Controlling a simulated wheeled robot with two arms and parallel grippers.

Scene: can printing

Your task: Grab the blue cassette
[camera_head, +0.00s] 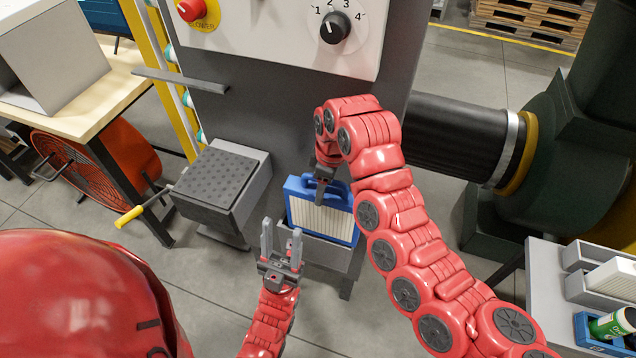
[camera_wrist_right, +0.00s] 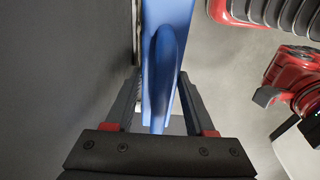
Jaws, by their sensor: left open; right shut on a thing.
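The blue cassette (camera_head: 322,213) is a blue frame with a pale pleated filter panel. It stands upright in or just above a grey holder (camera_head: 322,250) low on the machine's front; I cannot tell whether it touches the holder. My right gripper (camera_head: 322,190) reaches down from above and is shut on the cassette's top handle. In the right wrist view the blue cassette (camera_wrist_right: 168,50) lies between the fingers of my right gripper (camera_wrist_right: 163,110). My left gripper (camera_head: 281,240) is open and empty, its fingers pointing up, just left of and in front of the cassette.
A grey box with a dark perforated top (camera_head: 216,178) and a yellow handle (camera_head: 130,216) is left of the holder. The control panel (camera_head: 275,35) is above. A side table (camera_head: 548,290) at the right holds trays and a green can (camera_head: 612,323).

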